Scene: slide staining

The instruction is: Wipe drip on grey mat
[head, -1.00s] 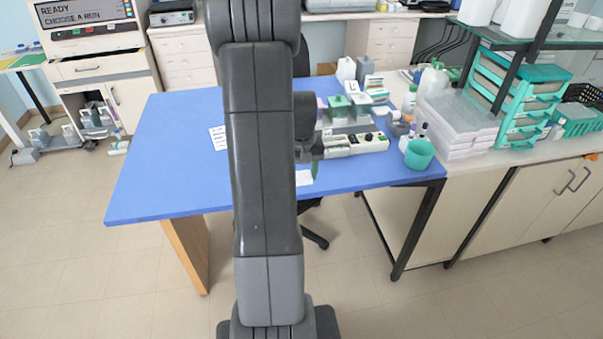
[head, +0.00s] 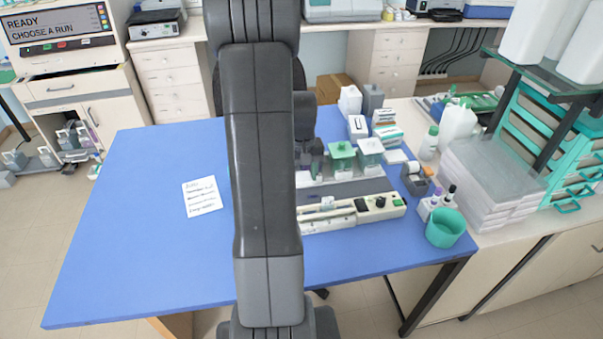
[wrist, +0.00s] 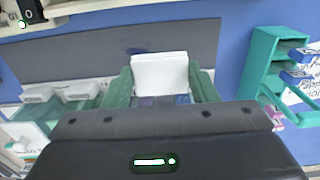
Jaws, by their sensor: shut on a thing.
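The grey mat (head: 350,189) lies on the blue table between the green-lidded jars and the long white device; it also shows as a dark strip in the wrist view (wrist: 70,55). My gripper (wrist: 161,82) has greenish fingers shut on a white wipe (wrist: 160,70), which sticks out between them over the mat. I cannot tell whether the wipe touches the mat. In the head view my arm hides the fingers and the wipe. I see no drip on the visible part of the mat; the wipe and gripper cover some of it.
The long white device (head: 353,210) lies in front. A teal cup (head: 445,229) stands at the table's right corner. A teal rack (wrist: 268,62) is right in the wrist view. The table's left side is clear except for a written note (head: 202,197).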

